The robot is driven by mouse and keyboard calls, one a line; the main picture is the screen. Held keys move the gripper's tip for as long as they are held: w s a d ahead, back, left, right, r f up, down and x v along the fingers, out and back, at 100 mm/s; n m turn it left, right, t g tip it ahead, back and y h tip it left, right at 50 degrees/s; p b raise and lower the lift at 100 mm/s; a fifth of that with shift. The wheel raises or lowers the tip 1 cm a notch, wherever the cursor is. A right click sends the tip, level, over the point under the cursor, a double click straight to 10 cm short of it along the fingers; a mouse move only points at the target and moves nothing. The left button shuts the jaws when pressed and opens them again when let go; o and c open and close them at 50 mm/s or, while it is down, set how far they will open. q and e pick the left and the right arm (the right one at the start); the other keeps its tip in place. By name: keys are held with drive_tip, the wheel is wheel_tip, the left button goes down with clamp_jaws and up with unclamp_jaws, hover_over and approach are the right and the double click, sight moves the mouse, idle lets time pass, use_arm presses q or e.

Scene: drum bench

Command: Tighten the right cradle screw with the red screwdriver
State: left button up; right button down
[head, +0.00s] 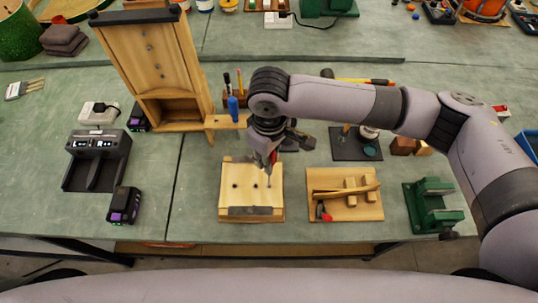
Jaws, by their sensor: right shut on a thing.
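The light wooden cradle (228,202) lies on the green bench in front of me, with a grey metal strip along its near edge. Small dark spots show on its top; I cannot tell which are screws or holes. My right gripper (271,160) is over the cradle's right part, pointing down. It is shut on the red screwdriver (273,157), of which only a bit of red shows between the fingers. A thin shaft runs down towards the cradle's right side; whether its tip touches a screw is too small to tell. My left gripper is out of view.
A tall wooden frame (150,55) stands behind left. A black charger (97,160) and a battery (124,205) are left. Right of the cradle lie a wooden board with a hammer (345,205) and a green vise (432,208).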

drive_tip(key=shift+f, duration=0.2)
drive_tip(key=m+p, duration=0.1)
drive_tip(key=p, duration=0.1)
drive_tip(key=m+p, duration=0.2)
drive_tip(key=shift+s+r+p, duration=0.2)
drive_tip(key=shift+r+p, duration=0.15)
drive_tip(key=shift+r, duration=0.05)
drive_tip(key=shift+w+f+m, duration=0.1)
drive_tip(key=shift+f+m, duration=0.35)
drive_tip(key=shift+m, duration=0.35)
drive_tip(key=m, duration=0.3)
drive_tip(key=shift+m, duration=1.2)
